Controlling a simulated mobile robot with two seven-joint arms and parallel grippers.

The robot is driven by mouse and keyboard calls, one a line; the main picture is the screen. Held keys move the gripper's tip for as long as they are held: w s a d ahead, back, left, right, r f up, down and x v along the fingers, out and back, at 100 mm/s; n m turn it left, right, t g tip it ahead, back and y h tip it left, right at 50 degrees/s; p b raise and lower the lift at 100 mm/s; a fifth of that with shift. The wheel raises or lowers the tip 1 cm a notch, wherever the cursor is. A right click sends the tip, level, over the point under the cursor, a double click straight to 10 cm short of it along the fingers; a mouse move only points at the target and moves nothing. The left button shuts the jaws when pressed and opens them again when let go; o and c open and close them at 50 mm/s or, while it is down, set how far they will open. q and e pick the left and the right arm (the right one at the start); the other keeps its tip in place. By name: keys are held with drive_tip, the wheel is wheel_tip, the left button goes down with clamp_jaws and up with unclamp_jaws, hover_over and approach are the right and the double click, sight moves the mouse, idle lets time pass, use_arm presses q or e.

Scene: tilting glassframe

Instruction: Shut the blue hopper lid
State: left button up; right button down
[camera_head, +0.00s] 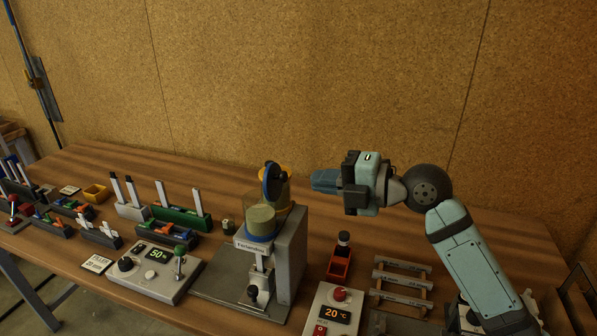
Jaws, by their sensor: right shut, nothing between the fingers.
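The dark blue lid (272,182) stands upright, on edge, above a machine in the middle of the table. Behind it is a yellow part (285,190). Just below the lid, a hopper with pale green contents (260,219) sits on the grey machine (289,255), and its top looks uncovered. My right gripper (316,181) comes in from the right and points left, at about the lid's height. Its fingers are shut and empty, with a small gap between their tips and the lid and yellow part in the picture. My left gripper is out of view.
A control box showing 50 (154,272) stands left of the machine. A box showing 20 °C (331,312), a red holder (339,264) and a small rack (401,281) stand to the right. Switch blocks (182,217) fill the left. Cork wall (300,80) rises behind.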

sight(286, 177)
drive_tip(key=p+x, duration=0.1)
drive_tip(key=x, duration=0.4)
drive_tip(key=shift+d, duration=0.1)
idle(0.3)
